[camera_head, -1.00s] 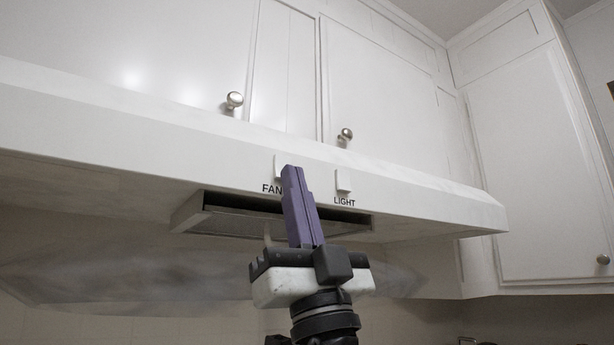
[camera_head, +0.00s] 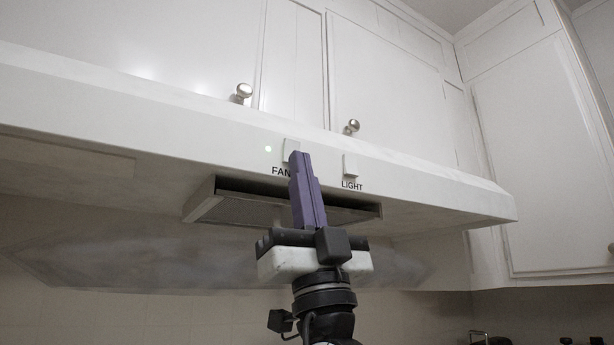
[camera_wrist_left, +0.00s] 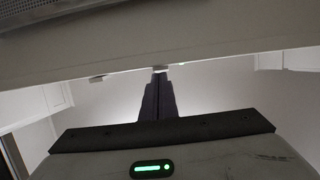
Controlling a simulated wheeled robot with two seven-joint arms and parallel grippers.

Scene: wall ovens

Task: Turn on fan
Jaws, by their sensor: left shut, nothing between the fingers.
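The white range hood (camera_head: 430,187) has a small white fan switch (camera_head: 288,147) above the label FAN, partly hidden by my fingers. A small pale green-white light (camera_head: 268,149) glows just left of the switch. My left gripper (camera_head: 299,156) is shut and empty, its purple fingers pointing up with the tips at the lower part of the fan switch. In the left wrist view the fingertips (camera_wrist_left: 158,76) meet a small white switch (camera_wrist_left: 160,69) on the hood's edge; whether they press it I cannot tell. My right gripper is not in view.
The light switch (camera_head: 350,167) sits to the right above the label LIGHT. The hood's vent recess (camera_head: 205,203) opens behind my fingers. White cabinets with round knobs (camera_head: 352,126) stand above. Free room lies below the hood.

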